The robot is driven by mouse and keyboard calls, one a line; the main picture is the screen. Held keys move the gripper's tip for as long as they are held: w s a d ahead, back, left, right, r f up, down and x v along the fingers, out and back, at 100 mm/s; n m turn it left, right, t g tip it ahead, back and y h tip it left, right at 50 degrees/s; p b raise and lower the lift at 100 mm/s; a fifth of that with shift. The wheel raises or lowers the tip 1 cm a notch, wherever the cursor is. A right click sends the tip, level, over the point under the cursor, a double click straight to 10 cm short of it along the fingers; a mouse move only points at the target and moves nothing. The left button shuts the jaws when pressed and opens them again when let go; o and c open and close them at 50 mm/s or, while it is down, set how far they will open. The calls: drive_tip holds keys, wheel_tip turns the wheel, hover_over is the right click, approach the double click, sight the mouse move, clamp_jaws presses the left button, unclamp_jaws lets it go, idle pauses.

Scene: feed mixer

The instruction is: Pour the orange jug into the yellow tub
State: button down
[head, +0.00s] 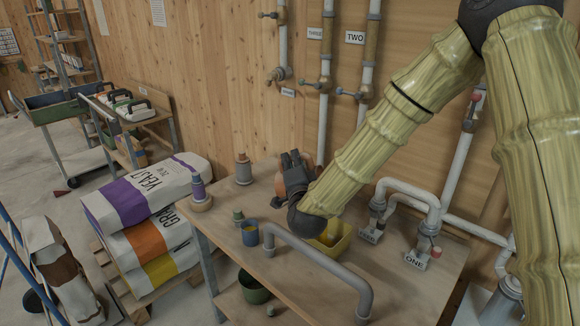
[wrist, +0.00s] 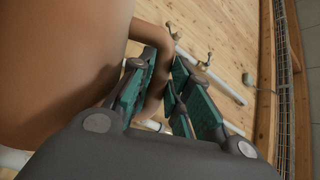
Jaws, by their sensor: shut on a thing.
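My gripper (head: 295,172) is above the table, behind the yellow tub as the head view shows it. The orange jug (head: 280,187) is mostly hidden behind the gripper there; only bits of orange show. In the wrist view the jug's large smooth body (wrist: 60,60) fills the left side, tilted in that picture. Its handle (wrist: 157,92) passes between the green-padded fingers of my gripper (wrist: 168,97), which are shut on it. The yellow tub (head: 343,246) stands on the table, partly covered by my arm. Some orange-yellow shows inside it. The jug's mouth is hidden.
A grey pipe rail (head: 320,262) runs along the table's front. White pipes (head: 408,190) stand at the right.

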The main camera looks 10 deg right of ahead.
drive_tip(key=shift+s+d+f+m+b, duration=0.2)
drive_tip(key=shift+d+m+b, duration=0.1)
drive_tip(key=shift+b, duration=0.35)
drive_tip(key=shift+d, duration=0.1)
